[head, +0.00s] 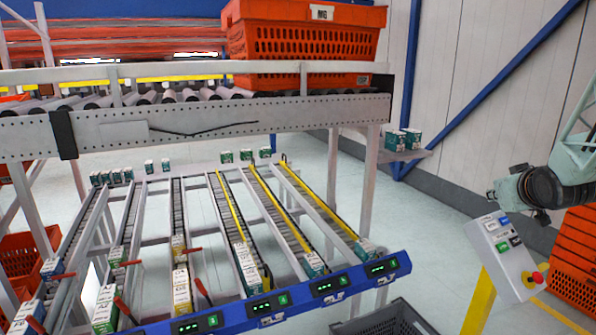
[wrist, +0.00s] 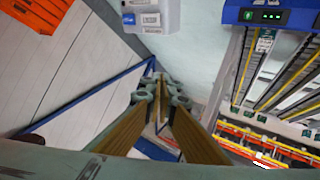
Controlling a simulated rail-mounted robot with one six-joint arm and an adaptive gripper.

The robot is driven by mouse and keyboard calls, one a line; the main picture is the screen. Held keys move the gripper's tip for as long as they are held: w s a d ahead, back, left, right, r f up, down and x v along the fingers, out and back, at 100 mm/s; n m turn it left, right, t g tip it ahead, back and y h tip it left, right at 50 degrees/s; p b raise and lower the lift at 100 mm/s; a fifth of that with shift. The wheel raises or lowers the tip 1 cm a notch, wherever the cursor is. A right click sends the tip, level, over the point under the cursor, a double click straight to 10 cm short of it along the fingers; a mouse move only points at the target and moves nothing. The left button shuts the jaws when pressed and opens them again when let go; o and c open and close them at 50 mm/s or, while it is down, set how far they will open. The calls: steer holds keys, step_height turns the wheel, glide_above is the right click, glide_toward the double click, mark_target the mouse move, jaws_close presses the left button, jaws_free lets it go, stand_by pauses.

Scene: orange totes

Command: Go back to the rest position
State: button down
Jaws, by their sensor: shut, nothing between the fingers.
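My gripper (wrist: 162,88) shows in the wrist view, its two fingers together at the tips with nothing between them. It is in free air, apart from the racks and totes. In the head view my arm's wrist part is at the right edge, above and beside the grey control box; the fingers cannot be made out there.
The control box (head: 502,255) with a red button stands on a yellow post, close to my arm. Orange totes (head: 575,265) are stacked at the right. A large orange tote (head: 305,42) sits on the roller conveyor. Sloped lanes with small boxes end at a blue rail (head: 255,311).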

steer(key=s+a+r+g, duration=0.2)
steer(key=s+a+r, duration=0.3)
steer(key=s+a, duration=0.55)
steer(key=s+a+g+y, duration=0.1)
steer(key=s+a+g, duration=0.1)
steer(key=s+a, duration=0.7)
steer(key=s+a+g+y, duration=0.1)
steer(key=s+a+g, duration=0.1)
steer(key=s+a, duration=0.7)
steer(key=s+a+f+g+y, duration=0.1)
steer(key=s+a, duration=0.8)
steer(key=s, duration=1.2)
steer(key=shift+g+y, duration=0.4)
